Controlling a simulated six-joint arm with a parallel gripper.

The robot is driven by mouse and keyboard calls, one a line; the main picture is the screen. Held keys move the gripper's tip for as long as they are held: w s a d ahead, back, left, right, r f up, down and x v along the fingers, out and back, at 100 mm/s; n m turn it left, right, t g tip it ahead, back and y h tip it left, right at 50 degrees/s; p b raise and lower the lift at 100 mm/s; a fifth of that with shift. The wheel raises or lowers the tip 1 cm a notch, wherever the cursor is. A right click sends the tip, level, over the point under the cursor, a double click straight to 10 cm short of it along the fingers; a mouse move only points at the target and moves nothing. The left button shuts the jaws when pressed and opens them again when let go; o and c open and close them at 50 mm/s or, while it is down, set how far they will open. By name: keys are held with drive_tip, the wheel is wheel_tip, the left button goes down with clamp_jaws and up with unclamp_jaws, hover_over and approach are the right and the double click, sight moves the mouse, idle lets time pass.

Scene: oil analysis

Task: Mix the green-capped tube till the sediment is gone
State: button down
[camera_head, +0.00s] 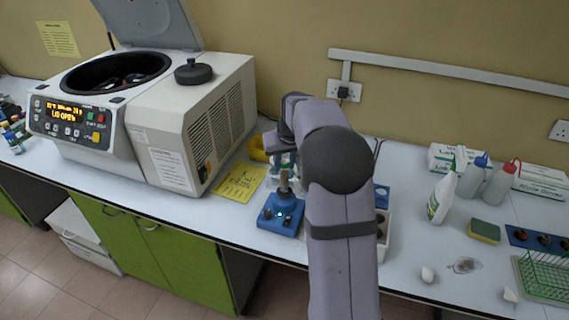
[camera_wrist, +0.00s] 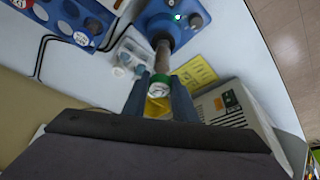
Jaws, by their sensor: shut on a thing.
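The green-capped tube (camera_wrist: 159,85) shows in the wrist view, its cap between the two fingers of my gripper (camera_wrist: 161,78). My gripper is shut on this tube. Its body is mostly hidden, and I cannot see any sediment. The blue mixer (camera_head: 281,215) stands on the bench below my gripper in the head view, with a small light lit. In the wrist view the mixer (camera_wrist: 190,22) is just beyond the cap, its brownish upright head lined up with it. I cannot tell whether the tube touches the mixer's head.
A centrifuge (camera_head: 190,110) with its lid up stands left of the mixer, beside a yellow sheet (camera_head: 238,182). A blue rack (camera_wrist: 60,18) with round items shows in the wrist view. Bottles (camera_head: 440,197), a sponge (camera_head: 484,231) and a green wire rack (camera_head: 540,278) are on the right.

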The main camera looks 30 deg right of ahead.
drive_tip(key=shift+r+p, duration=2.65)
drive_tip(key=shift+r, duration=0.8)
